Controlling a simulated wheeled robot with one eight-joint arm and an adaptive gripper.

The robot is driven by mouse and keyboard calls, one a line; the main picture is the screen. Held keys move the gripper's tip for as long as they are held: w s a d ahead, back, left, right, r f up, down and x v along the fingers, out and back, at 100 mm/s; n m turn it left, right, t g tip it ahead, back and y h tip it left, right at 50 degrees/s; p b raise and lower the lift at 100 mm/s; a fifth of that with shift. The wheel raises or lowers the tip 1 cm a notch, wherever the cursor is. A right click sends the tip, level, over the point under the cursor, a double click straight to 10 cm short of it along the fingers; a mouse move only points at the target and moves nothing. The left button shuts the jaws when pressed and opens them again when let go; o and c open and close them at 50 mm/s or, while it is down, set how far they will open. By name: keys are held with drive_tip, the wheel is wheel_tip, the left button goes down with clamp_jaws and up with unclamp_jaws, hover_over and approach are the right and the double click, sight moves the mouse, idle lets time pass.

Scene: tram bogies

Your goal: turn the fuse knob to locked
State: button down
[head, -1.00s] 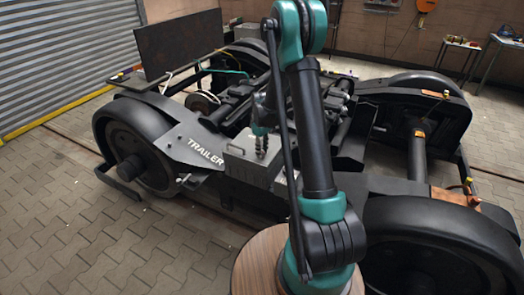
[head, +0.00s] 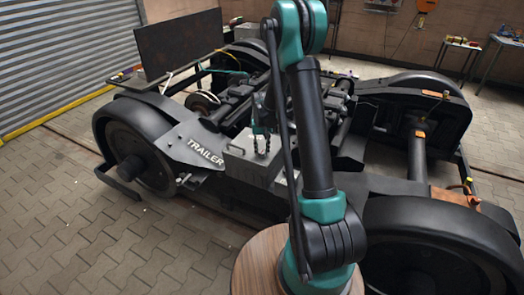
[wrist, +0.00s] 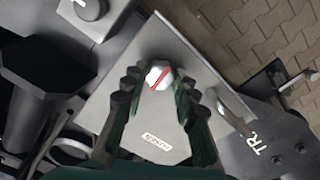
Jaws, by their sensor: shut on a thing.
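The fuse knob (wrist: 159,76) is a small pale knob with a red stripe across its top, on the lid of a grey metal box (wrist: 118,108). In the wrist view the stripe runs slantwise, from lower left to upper right. My gripper (wrist: 158,84) is shut on the knob, one dark finger on each side. In the head view my gripper (head: 261,145) reaches down onto the grey box (head: 236,165), and the knob is hidden behind the fingers. A small label (wrist: 157,142) on the lid is too blurred to read.
A second grey box with a round dial (wrist: 90,9) is at the wrist view's upper left. A handle (wrist: 236,110) stands at the box's right side. The bogie frame (head: 190,143) marked TRAILER and black wheels (head: 138,160) surround the box. Paved floor lies at the left.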

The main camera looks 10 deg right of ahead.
sight(262, 152)
drive_tip(key=shift+m, duration=0.7)
drive_tip(key=c, duration=1.2)
unclamp_jaws()
wheel_tip(262, 152, up, 12)
drive_tip(key=shift+r, duration=0.1)
